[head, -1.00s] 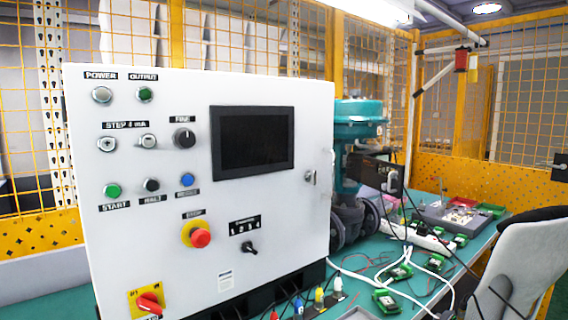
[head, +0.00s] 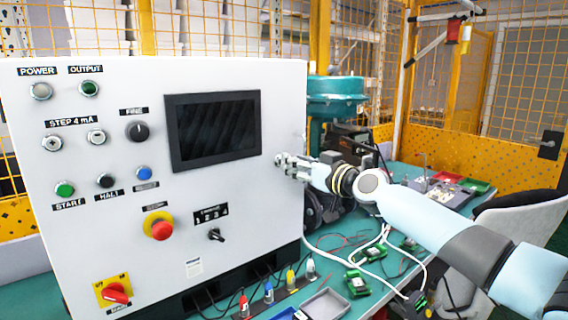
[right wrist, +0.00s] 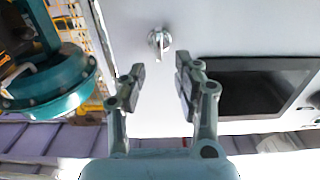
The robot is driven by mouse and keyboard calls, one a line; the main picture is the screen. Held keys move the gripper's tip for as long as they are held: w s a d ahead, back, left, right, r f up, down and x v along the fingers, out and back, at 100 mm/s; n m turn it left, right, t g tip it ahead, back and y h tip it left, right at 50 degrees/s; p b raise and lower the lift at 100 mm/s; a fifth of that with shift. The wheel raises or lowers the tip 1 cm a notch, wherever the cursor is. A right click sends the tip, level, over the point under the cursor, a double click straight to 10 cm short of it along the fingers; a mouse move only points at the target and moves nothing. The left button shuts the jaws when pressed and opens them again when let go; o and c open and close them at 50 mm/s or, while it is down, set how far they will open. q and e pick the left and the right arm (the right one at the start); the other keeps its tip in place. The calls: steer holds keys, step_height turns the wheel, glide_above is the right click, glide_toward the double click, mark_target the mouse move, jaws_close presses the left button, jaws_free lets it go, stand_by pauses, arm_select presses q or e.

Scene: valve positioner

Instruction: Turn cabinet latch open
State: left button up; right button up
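The cabinet latch (right wrist: 159,40) is a small silver turn-knob on the white cabinet's panel, seen in the right wrist view just beyond my fingertips. The white control cabinet (head: 110,225) fills the left of the head view. My right gripper (right wrist: 160,70) is open and empty, its two fingers apart with the latch lined up between them and a small gap ahead. In the head view my right gripper (head: 281,160) is at the cabinet front's right edge. My left gripper is not in view.
The cabinet front carries a dark screen (head: 213,130), a red stop button (head: 159,228) and a red rotary switch (head: 116,293). A teal valve actuator (head: 335,100) stands behind it. Cables and green circuit boards (head: 357,283) lie on the bench, with a grey chair (head: 525,225) at right.

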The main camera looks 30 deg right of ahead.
mark_target(282, 162)
steer(key=shift+w+a+b, duration=0.15)
steer(key=shift+w+b, duration=0.2)
steer(key=shift+w, duration=1.9)
jaws_close()
